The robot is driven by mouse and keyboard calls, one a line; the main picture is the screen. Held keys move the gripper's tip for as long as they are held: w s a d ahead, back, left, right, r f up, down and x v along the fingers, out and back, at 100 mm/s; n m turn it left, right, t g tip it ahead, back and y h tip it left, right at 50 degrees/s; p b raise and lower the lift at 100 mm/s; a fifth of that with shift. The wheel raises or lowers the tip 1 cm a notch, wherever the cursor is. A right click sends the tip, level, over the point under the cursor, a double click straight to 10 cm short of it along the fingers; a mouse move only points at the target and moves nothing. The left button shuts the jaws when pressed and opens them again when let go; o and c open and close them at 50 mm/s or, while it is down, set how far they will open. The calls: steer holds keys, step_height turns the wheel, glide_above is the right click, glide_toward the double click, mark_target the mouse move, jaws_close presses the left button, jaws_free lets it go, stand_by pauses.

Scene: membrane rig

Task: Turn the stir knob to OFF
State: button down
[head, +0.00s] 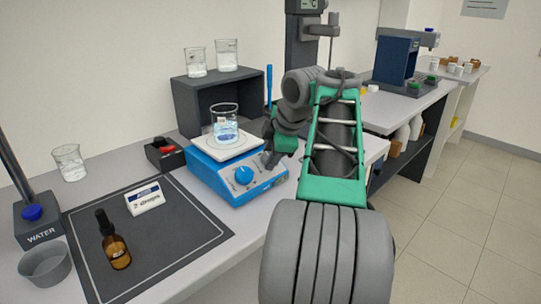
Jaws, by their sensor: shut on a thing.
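The blue stirrer unit (238,192) stands on the bench with a white top plate (226,148). A glass beaker (225,124) with blue liquid stands on the plate. A blue knob (243,175) with marks around it is on the left of the sloped front panel, clear of my gripper. My gripper (267,160) reaches the right part of that panel from the upper right. Its jaws are shut on the right-hand knob there, which the fingers mostly hide. The knob labels and the held knob's pointer cannot be read.
A dark shelf box (190,108) with two beakers on top stands behind the stirrer. A black and red item (166,154) is to its left. A dark mat (190,235) in front holds a brown dropper bottle (116,246) and a white label block (145,198).

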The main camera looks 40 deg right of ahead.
steer(key=c, duration=0.9)
jaws_free()
steer(key=shift+c, duration=0.2)
steer(key=p+v, duration=0.3)
steer(key=v, duration=0.4)
steer(key=shift+s+r+p, duration=0.2)
steer(key=shift+r+p, duration=0.15)
